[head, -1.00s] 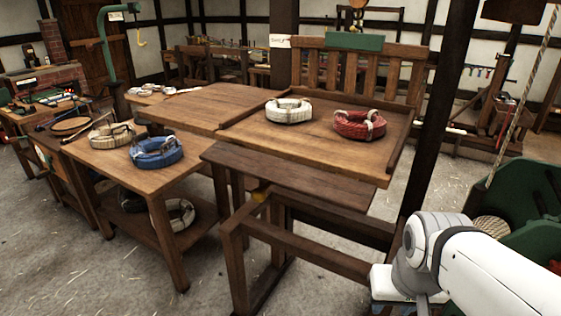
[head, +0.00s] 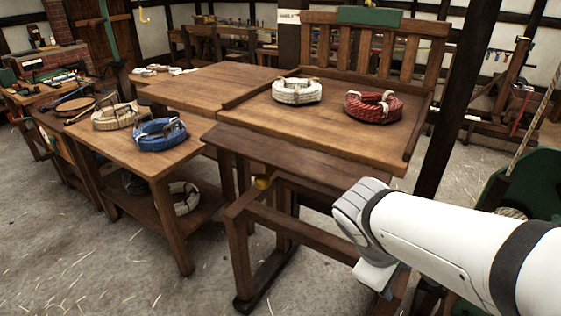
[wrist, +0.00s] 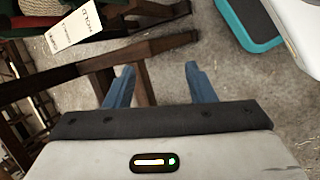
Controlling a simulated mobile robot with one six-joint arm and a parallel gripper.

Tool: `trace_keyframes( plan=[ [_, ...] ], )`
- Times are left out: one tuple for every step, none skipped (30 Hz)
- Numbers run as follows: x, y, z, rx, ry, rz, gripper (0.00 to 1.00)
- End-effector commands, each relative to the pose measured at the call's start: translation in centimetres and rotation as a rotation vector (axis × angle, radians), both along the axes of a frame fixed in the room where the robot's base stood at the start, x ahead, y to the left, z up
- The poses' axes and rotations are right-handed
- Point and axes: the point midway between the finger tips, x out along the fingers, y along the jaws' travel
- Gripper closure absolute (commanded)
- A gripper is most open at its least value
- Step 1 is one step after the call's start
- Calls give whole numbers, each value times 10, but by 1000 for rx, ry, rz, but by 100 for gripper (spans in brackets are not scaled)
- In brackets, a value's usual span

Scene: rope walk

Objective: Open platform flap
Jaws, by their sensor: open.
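The platform (head: 300,122) is a wooden deck with a slatted back rail. A darker plank (head: 290,152), which looks like the flap, runs along its front edge, a little below the deck. A small yellow part (head: 263,182) shows under the plank on the frame. My gripper is mostly hidden behind my white wrist in the head view, low and right of the plank. In the wrist view my gripper (wrist: 160,88) has its blue fingers wide apart, with nothing between them but floor and part of a wooden beam.
A white rope coil (head: 297,92) and a red coil (head: 373,107) lie on the platform. A side table (head: 150,165) at left holds beige and blue coils. A dark post (head: 455,100) stands right. The wrist view shows a paper tag (wrist: 75,28) and a teal box (wrist: 247,22).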

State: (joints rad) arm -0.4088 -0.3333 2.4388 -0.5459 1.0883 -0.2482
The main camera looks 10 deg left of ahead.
Motion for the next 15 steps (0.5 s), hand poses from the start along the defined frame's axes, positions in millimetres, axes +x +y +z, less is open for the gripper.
trace_keyframes(
  plan=[
    [9,11,-2,-101,18,145,50],
    [14,16,0,-163,22,224,50],
    [22,24,4,-248,28,328,50],
    [27,31,7,-311,28,402,50],
    [33,40,10,-373,27,475,50],
    [40,52,16,-458,20,570,50],
    [45,63,20,-524,14,641,50],
    [50,75,25,-589,3,709,50],
    [55,93,31,-679,-14,799,50],
    [58,107,37,-747,-31,863,50],
    [61,123,42,-815,-51,925,50],
    [62,144,50,-902,-81,1000,50],
    [61,160,55,-964,-103,1051,50],
    [60,175,60,-1024,-129,1097,50],
    [58,192,67,-1091,-159,1145,50]
  ],
)
